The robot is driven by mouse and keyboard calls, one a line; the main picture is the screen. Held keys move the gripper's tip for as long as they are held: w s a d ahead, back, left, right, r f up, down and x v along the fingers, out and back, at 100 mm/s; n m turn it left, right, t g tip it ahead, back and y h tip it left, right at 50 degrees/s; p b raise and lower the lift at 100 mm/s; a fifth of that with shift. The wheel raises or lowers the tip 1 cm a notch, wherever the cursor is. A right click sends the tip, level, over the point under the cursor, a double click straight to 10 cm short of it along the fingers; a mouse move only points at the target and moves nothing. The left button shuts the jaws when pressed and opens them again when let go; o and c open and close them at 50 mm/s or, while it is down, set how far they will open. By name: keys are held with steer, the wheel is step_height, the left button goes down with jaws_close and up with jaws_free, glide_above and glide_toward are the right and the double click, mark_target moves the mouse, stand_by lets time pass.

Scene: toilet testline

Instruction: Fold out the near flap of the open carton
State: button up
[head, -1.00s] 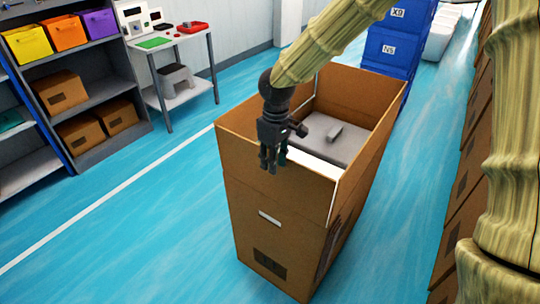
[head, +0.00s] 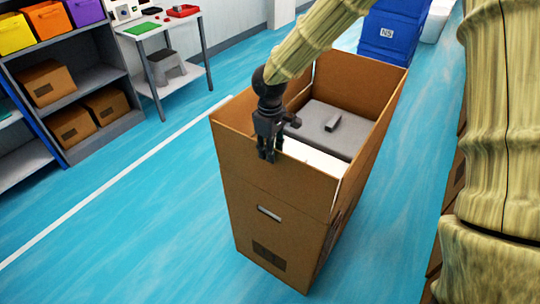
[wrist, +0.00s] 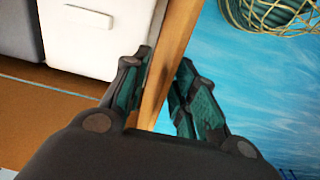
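The tall brown open carton (head: 262,240) stands on the blue floor with its upper panels upright around the opening. Its near flap (head: 305,185) is upright, with a fold line below it. My gripper (head: 268,157) points down over the top edge of this flap. In the wrist view, the flap (wrist: 168,70) runs between the two fingers of my gripper (wrist: 167,75), one finger on each face, and they look closed on it. A grey block with a small raised handle (head: 325,130) and a white piece (head: 312,158) lie inside the carton. Part of the inner finger is hidden in the head view.
Blue stacked bins (head: 386,32) stand behind the carton. A shelf with cartons and coloured bins (head: 82,85) and a small table (head: 160,30) are at the left. A wire basket (wrist: 275,14) shows in the wrist view. The floor left of the carton is clear.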

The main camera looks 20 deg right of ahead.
mark_target(269, 171)
steer(key=f, duration=0.3)
steer(key=shift+s, duration=0.25)
steer(key=shift+r, duration=0.1)
jaws_close()
